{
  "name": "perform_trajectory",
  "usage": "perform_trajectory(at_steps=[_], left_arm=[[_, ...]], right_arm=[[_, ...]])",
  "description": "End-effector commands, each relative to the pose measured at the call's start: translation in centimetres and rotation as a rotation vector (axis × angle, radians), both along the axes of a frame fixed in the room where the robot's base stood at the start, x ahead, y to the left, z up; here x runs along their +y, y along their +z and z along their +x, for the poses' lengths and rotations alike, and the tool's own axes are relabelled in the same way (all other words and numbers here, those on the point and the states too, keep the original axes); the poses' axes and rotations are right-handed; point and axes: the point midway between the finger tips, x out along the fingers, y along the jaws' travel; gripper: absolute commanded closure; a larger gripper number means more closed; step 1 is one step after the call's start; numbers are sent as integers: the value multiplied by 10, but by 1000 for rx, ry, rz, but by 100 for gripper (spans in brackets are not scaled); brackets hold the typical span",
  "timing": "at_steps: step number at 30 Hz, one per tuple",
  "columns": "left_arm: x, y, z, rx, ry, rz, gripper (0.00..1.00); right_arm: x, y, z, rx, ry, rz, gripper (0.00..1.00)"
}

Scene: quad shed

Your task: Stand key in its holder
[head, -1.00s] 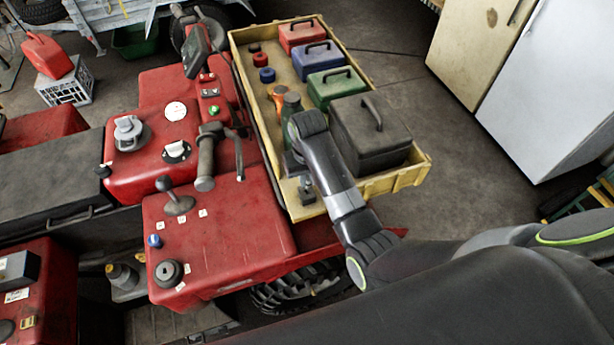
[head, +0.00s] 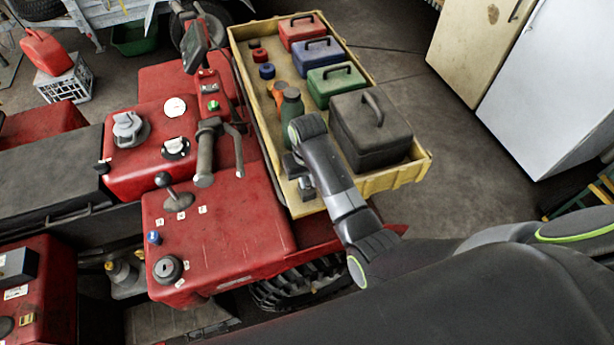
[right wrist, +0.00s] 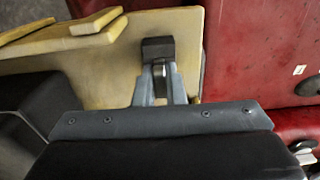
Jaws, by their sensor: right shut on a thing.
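My right gripper (head: 304,184) is low at the near end of the yellow tray on the red quad. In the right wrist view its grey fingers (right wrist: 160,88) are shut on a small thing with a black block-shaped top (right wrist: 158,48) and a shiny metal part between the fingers. I take this to be the key, but its full shape is hidden. A round black fitting with a slotted pale centre (head: 168,269) is on the red body at the lower left; it looks like a key holder, though I cannot be sure. My left gripper is out of view.
The yellow tray (head: 418,172) holds a black box (head: 370,140), a green case (head: 336,85), a blue case (head: 319,58), a red case (head: 302,32) and a green bottle (head: 291,106). A handlebar grip (head: 205,160) and lever stand left of the tray.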

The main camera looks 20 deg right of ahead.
Motion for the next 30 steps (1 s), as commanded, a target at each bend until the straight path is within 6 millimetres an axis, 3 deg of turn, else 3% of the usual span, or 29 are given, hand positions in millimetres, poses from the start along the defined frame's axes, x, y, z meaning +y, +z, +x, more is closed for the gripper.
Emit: perform_trajectory(at_steps=[11, 12, 17, 26, 30], left_arm=[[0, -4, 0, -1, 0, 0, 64], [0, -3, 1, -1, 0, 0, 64], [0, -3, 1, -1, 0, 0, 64], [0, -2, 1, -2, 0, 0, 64], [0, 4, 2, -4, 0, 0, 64]], right_arm=[[0, -12, 0, 0, 0, 0, 100], [0, -11, 0, 0, 0, 0, 85], [0, -11, 0, -1, 0, 0, 64], [0, -8, 1, -1, 0, 0, 64], [2, 7, 8, -3, 2, 0, 64]])
